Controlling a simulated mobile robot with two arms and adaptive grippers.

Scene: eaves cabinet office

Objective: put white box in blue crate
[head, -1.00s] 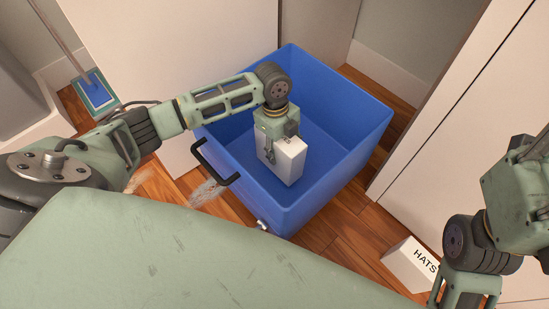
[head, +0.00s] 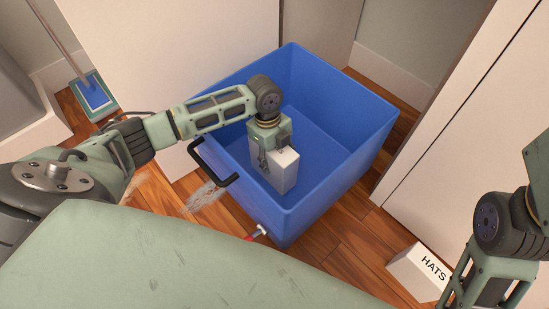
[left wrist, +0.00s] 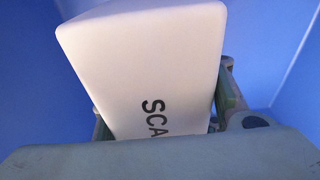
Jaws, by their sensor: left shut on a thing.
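The white box (head: 284,172) is in my left gripper (head: 267,160), inside the open blue crate (head: 355,135) near its front left side. In the left wrist view, the white box (left wrist: 150,60) fills the middle, with dark letters beginning "SCA" on it and blue crate walls around it. My left gripper is shut on the box. I cannot tell whether the box touches the crate floor. My right arm is at the lower right of the head view, and its fingertips are cut off by the frame edge.
A white box marked HATS (head: 420,270) lies on the wooden floor at the right. A black handle (head: 213,165) is on the crate's near left side. White panels stand behind and right of the crate. A blue flat mop head (head: 94,95) is at the far left.

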